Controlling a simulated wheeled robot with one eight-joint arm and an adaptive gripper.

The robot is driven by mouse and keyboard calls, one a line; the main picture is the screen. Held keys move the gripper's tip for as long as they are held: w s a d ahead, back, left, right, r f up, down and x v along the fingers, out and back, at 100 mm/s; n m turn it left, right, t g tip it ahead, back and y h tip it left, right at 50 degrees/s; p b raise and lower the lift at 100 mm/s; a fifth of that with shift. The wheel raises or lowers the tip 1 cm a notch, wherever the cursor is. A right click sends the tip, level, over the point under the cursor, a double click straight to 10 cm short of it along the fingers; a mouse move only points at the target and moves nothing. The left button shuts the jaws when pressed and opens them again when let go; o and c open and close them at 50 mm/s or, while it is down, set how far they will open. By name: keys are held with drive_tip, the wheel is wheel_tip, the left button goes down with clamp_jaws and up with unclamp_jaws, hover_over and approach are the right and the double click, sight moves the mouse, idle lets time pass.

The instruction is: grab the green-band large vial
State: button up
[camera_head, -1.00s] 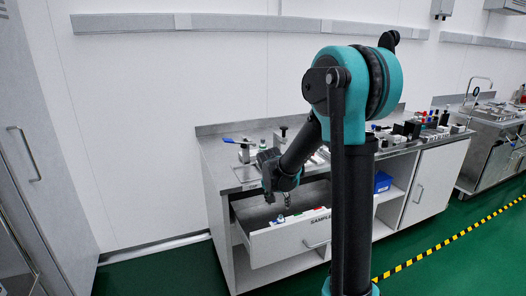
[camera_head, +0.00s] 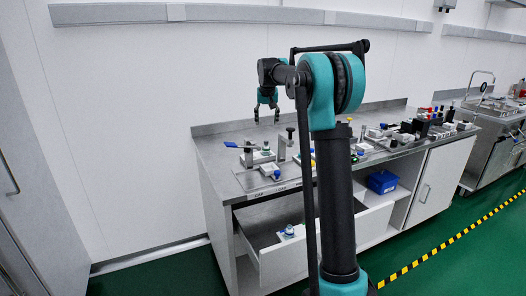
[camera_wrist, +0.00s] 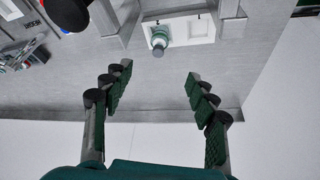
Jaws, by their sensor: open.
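A vial with a green band (camera_wrist: 159,41) stands upright on a white plate on the steel bench in the wrist view. It also shows as a small pale-topped vial in the head view (camera_head: 265,149). My gripper (camera_wrist: 160,78) is open and empty, with the vial beyond its spread fingertips, roughly centred between them and apart from both. In the head view my gripper (camera_head: 266,116) hangs above the rear left of the bench, fingers down. The vial's size cannot be judged from these frames.
A blue-handled fixture (camera_head: 240,146) and a dark-knobbed post (camera_head: 290,133) stand near the vial. The drawer (camera_head: 283,262) below is open, with a blue-marked item (camera_head: 289,232) inside. More equipment crowds the bench to the right. The rear left bench top is clear.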

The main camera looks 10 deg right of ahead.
sight(266, 141)
drive_tip(key=x, duration=1.7)
drive_tip(key=shift+w+d, duration=0.1)
drive_tip(key=shift+w, duration=0.2)
drive_tip(key=c, duration=1.2)
